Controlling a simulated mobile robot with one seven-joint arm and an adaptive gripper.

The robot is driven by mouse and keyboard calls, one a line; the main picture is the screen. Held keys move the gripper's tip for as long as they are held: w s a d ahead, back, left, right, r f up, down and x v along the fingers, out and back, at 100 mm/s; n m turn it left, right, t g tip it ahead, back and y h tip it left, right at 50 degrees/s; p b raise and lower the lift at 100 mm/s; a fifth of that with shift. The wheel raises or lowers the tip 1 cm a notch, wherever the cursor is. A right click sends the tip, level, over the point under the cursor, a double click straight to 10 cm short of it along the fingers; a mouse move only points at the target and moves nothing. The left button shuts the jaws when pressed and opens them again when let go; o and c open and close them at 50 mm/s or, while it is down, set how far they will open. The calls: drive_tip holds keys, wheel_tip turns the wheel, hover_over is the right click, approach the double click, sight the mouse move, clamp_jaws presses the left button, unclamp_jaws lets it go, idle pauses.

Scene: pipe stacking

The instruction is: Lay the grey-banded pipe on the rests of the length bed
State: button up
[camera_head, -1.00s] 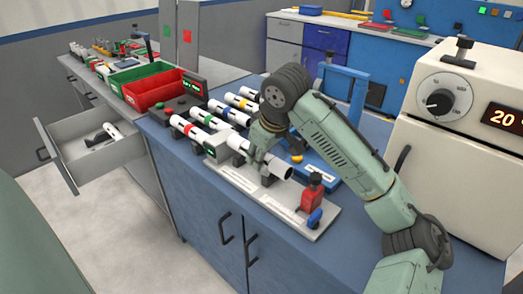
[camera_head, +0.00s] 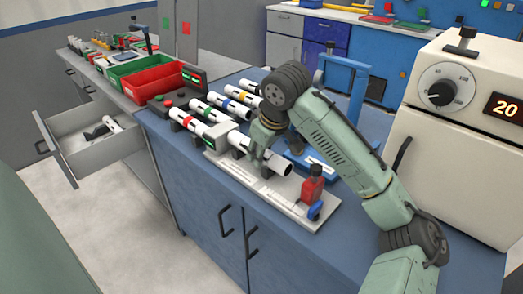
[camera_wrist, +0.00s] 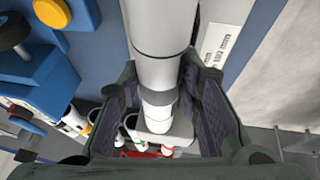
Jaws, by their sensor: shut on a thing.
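The grey-banded pipe (camera_head: 281,166) is white and lies lengthwise above the length bed (camera_head: 291,211). In the wrist view the pipe (camera_wrist: 165,38) runs between the jaws, with its grey band (camera_wrist: 158,98) showing. My gripper (camera_head: 257,157) is shut on the pipe from above; its jaws also show in the wrist view (camera_wrist: 160,108). The pipe looks level and close to the dark rests, but I cannot tell whether it touches them. The jaws hide its middle. The bed's grey block (camera_head: 216,142) stands near its far left end.
Several colour-banded pipes, including a red-banded one (camera_head: 194,125), lie behind and left of the bed. A red and blue piece (camera_head: 313,186) stands at the bed's right end. A blue stand (camera_head: 345,88) rises behind my arm. A cream oven (camera_head: 455,150) is at right.

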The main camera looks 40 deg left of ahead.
sight(271, 164)
drive_tip(key=shift+f, duration=0.45)
drive_tip(key=o, duration=1.3)
drive_tip(key=shift+r, duration=0.1)
drive_tip(key=v, duration=1.1)
drive_tip(key=shift+d+r, duration=0.15)
drive_tip(key=shift+r, duration=0.25)
drive_tip(key=shift+s+f, duration=0.1)
drive_tip(key=shift+s, duration=0.05)
